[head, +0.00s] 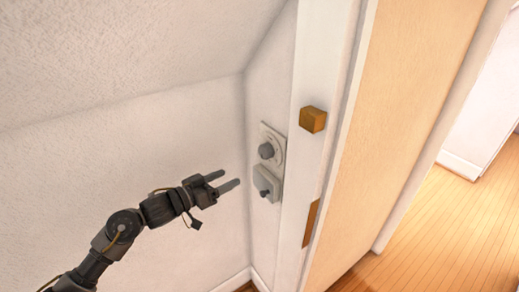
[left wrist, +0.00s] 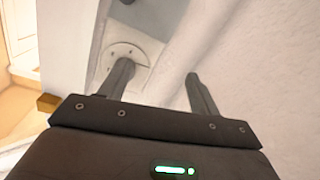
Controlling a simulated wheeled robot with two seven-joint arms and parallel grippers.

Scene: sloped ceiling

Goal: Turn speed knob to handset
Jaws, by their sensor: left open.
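Two wall controls are on the narrow white wall beside the door frame. The upper one is a pale plate with a round grey knob (head: 266,150). The lower one is a grey box with a dark knob (head: 265,193). I cannot read any marks, so I cannot tell which is the speed knob. My left gripper (head: 230,178) is open and empty, its fingers pointing right toward the controls, apart from them in the head view. In the left wrist view, a round plate with small screws (left wrist: 128,50) shows behind the left finger of the gripper (left wrist: 160,72).
A brass-coloured block (head: 313,119) juts from the white door frame (head: 312,70), right of the controls. A brass strip (head: 311,222) sits lower down. A wooden door (head: 400,110) stands further right. The sloped ceiling and pale wall enclose the left side.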

